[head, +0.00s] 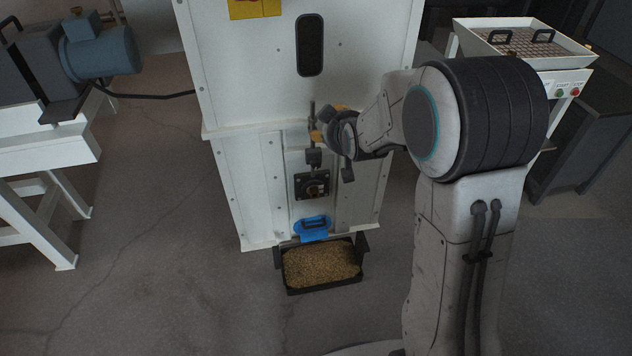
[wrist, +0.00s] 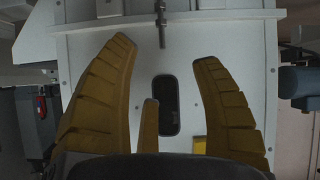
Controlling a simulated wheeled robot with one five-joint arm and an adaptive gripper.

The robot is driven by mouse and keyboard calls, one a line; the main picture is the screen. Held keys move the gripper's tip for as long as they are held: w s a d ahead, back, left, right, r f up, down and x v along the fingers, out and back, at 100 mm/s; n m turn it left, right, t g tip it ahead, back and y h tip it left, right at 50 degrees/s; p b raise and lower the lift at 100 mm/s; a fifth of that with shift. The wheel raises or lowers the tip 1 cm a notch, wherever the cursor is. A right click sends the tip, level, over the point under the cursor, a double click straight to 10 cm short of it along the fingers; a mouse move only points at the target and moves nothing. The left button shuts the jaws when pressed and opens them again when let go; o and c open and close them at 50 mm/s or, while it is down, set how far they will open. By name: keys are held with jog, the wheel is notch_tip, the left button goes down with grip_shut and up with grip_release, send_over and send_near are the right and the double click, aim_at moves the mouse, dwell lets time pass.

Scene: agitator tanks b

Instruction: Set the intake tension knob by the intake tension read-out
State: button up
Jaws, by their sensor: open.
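A white cabinet (head: 260,90) stands ahead of me. On its lower front is a black square fitting (head: 312,186) with a round part in its middle. Above it a thin upright metal rod (head: 312,112) ends in a dark block (head: 314,157); the rod also shows at the top of the wrist view (wrist: 161,22). I cannot tell which part is the intake tension knob, and no read-out is legible. My gripper (wrist: 164,50) is open and empty, its yellow fingers spread before the cabinet. In the head view my wrist partly hides it beside the rod.
A dark oval window (head: 310,45) and a yellow plate (head: 255,8) are higher on the cabinet. A blue handle (head: 313,226) sits above a black tray of grain (head: 320,265). A motor bench (head: 45,145) stands left, a sieve table (head: 520,40) right.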

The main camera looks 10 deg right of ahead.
jog(key=w+f+n+t+b, duration=0.1)
jog(key=w+f+t+b, duration=0.1)
jog(key=w+f+b, duration=0.45)
jog(key=w+f+t+b, duration=0.1)
jog(key=w+f+b, duration=0.15)
jog(key=f, duration=0.75)
jog(key=t+b, duration=0.4)
jog(key=b, duration=0.3)
send_near(316, 165)
jog(key=w, duration=0.4)
jog(key=shift+n, duration=0.4)
jog(key=shift+w+b, duration=1.2)
jog(key=shift+w, duration=2.3)
jog(key=shift+c, duration=0.5)
jog(key=c, duration=1.1)
